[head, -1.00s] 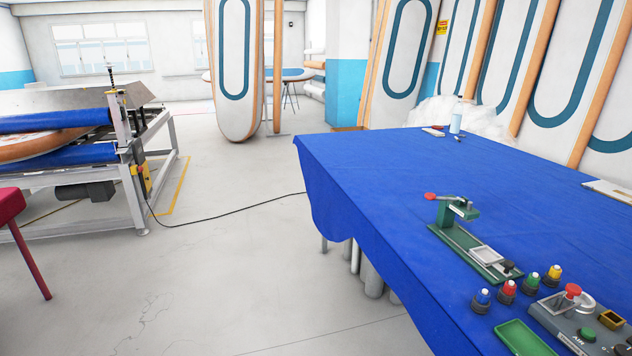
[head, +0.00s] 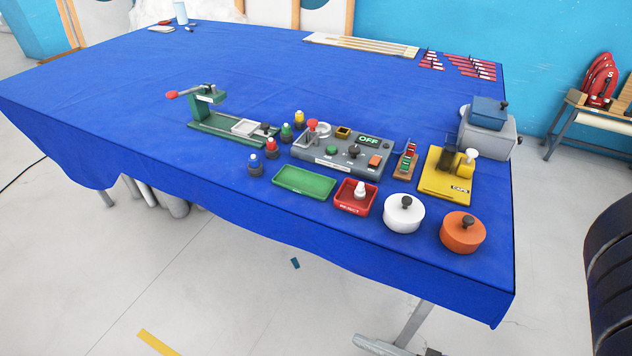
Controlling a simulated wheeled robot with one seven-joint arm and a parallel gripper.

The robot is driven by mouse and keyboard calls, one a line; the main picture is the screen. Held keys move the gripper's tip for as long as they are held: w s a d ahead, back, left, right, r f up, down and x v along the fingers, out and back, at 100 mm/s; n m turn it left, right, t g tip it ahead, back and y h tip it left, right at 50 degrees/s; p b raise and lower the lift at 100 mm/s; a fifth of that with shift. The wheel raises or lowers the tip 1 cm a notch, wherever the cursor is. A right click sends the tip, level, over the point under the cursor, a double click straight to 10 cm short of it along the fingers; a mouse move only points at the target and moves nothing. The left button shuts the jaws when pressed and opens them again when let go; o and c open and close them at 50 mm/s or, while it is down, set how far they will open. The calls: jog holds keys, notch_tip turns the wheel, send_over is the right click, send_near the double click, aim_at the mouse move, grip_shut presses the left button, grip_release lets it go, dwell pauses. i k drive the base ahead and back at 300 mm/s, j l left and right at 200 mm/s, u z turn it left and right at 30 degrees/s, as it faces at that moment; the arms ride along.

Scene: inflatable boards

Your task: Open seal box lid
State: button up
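No label reading "seal box" is legible. Several lidded containers stand at the right end of the blue-covered table. A grey box with a blue top (head: 489,113) stands near the right edge, a dark knob on its top. A white round pot (head: 403,214) with a dark knob stands near the front edge. An orange round pot (head: 463,232) with a dark knob stands to its right. All three look closed. I cannot tell which one is the seal box. My gripper is not in view.
A grey control box (head: 345,153) marked OFF, a green tray (head: 304,182), a red tray (head: 344,198) and a yellow fixture (head: 447,180) crowd round the pots. A green press (head: 225,128) stands further left.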

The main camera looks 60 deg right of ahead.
aim_at(496, 109)
jog(key=z, duration=2.25)
